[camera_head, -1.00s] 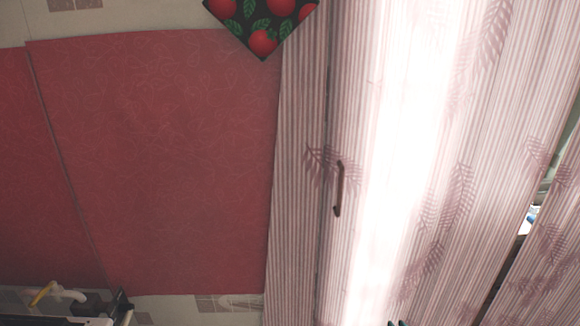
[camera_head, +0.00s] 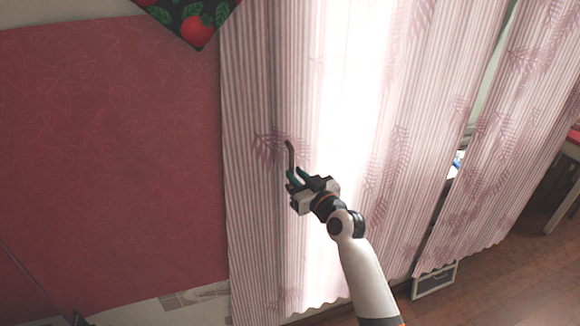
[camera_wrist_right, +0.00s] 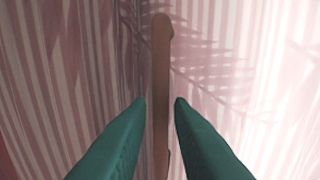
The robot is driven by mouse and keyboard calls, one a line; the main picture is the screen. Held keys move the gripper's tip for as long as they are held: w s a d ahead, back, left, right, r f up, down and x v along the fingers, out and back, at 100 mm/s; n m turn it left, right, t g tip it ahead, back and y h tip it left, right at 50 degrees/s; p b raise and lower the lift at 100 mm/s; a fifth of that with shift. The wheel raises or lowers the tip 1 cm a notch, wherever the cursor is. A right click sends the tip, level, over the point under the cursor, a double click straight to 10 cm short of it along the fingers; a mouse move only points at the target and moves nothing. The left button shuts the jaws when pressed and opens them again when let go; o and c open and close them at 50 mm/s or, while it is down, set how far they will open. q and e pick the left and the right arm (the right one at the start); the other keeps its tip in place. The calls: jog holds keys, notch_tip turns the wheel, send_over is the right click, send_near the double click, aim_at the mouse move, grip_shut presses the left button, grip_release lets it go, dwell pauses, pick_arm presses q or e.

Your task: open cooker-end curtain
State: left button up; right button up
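The curtain (camera_head: 385,130) is pink and white striped with leaf prints and hangs closed, brightly lit from behind. A thin brown upright handle (camera_head: 290,154) is on its left part, beside a fold. My right gripper (camera_head: 297,179) is at the lower part of this handle. In the right wrist view the two green fingers (camera_wrist_right: 160,103) are apart, with the handle (camera_wrist_right: 161,60) running upright between them. Gaps show on both sides of it. How deep the handle lies between the fingers I cannot tell. My left gripper is not in view.
A red patterned wall panel (camera_head: 110,150) is left of the curtain, with a dark tomato-print cloth (camera_head: 195,20) above. Another striped curtain (camera_head: 515,130) hangs at the right beyond a narrow gap. Wooden floor (camera_head: 490,285) and a table (camera_head: 570,165) show at the right.

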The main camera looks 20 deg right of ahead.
aim_at(293, 172)
jog(key=shift+x, duration=1.6)
grip_shut()
